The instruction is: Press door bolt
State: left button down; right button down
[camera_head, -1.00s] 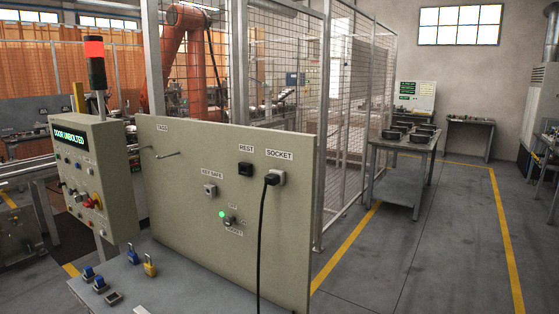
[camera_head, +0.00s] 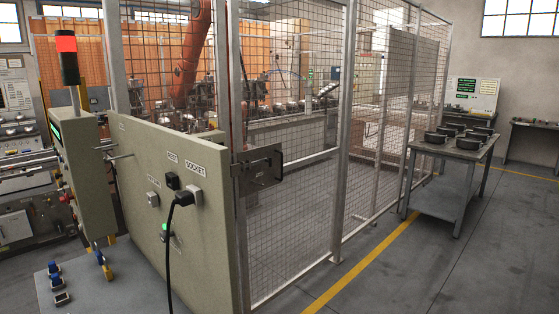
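A dark metal plate with a bolt-like bar (camera_head: 258,168) is mounted on the fence post just right of the beige panel; it looks like the door bolt, though its exact state is too small to tell. The mesh door or fence section (camera_head: 292,130) stands to its right. The beige panel (camera_head: 205,235) carries a socket (camera_head: 195,194) with a black plug and hanging cable, a rest holder (camera_head: 172,181) and a key safe switch (camera_head: 153,199). The control box (camera_head: 88,175) is seen edge-on at the left. Neither of my grippers is in view.
A grey table (camera_head: 455,152) with several dark round parts stands at the right, outside the fence. A red lamp (camera_head: 66,44) is lit. Floor along the yellow line (camera_head: 370,260) is clear.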

aim_at(264, 160)
jog(key=i+l+u, duration=0.1)
jog(key=i+l, duration=0.4)
jog(key=l, duration=0.25)
jog(key=i+l+u, duration=0.15)
jog(key=i+l, duration=0.15)
jog(key=i+l+u, duration=0.1)
jog(key=l, duration=0.35)
jog(key=i+l+u, duration=0.1)
jog(key=i+l, duration=0.3)
jog(key=i, duration=0.2)
jog(key=i+l, duration=0.4)
jog(key=i, duration=0.2)
jog(key=u, duration=0.05)
